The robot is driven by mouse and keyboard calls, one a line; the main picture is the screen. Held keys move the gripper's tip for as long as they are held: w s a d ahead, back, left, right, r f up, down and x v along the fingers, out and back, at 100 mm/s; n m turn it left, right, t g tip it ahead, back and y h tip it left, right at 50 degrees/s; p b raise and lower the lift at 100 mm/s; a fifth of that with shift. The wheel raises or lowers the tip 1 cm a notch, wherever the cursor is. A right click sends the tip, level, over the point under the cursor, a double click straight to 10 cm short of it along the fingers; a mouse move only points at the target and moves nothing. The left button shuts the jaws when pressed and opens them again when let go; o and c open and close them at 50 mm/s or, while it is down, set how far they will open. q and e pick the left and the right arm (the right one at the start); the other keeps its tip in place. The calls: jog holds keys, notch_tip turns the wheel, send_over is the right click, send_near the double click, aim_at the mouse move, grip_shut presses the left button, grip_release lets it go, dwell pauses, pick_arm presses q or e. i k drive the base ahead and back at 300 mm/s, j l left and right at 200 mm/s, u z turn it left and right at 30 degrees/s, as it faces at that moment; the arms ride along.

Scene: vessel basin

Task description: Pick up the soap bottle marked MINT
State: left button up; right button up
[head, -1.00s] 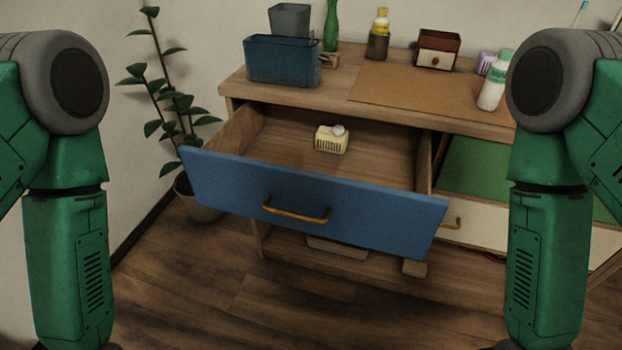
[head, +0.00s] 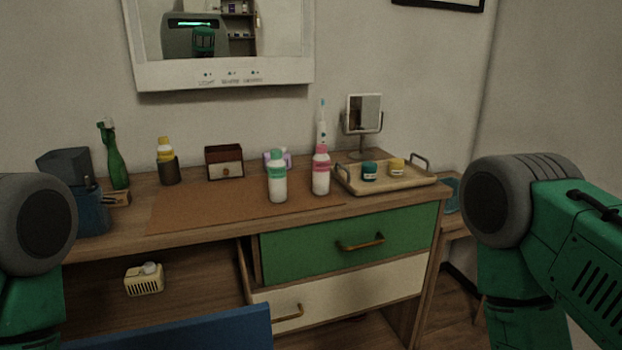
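Two white bottles stand upright on the brown mat on the desk. One bottle has a green cap and green label band (head: 277,178); the other has a pink cap and pink band (head: 321,172) and stands just to its right. The lettering on both is too small to read, so I cannot confirm which is marked MINT. My left and right arm links show at the picture's sides, but both grippers are out of view below.
The brown mat (head: 190,209) lies before the bottles. A tray (head: 420,181) with two small jars stands right, a mirror (head: 364,114) behind it. A small drawer box (head: 224,162) and green spray bottle (head: 114,160) stand left. The blue-fronted drawer (head: 200,332) juts out below.

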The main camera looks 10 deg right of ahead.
aim_at(277, 168)
jog(key=i+l+z, duration=0.15)
jog(key=z, duration=0.3)
jog(key=i+l+z, duration=0.2)
jog(key=z, duration=0.2)
jog(key=i+l+z, duration=0.15)
jog(key=z, duration=0.3)
jog(key=i, duration=0.1)
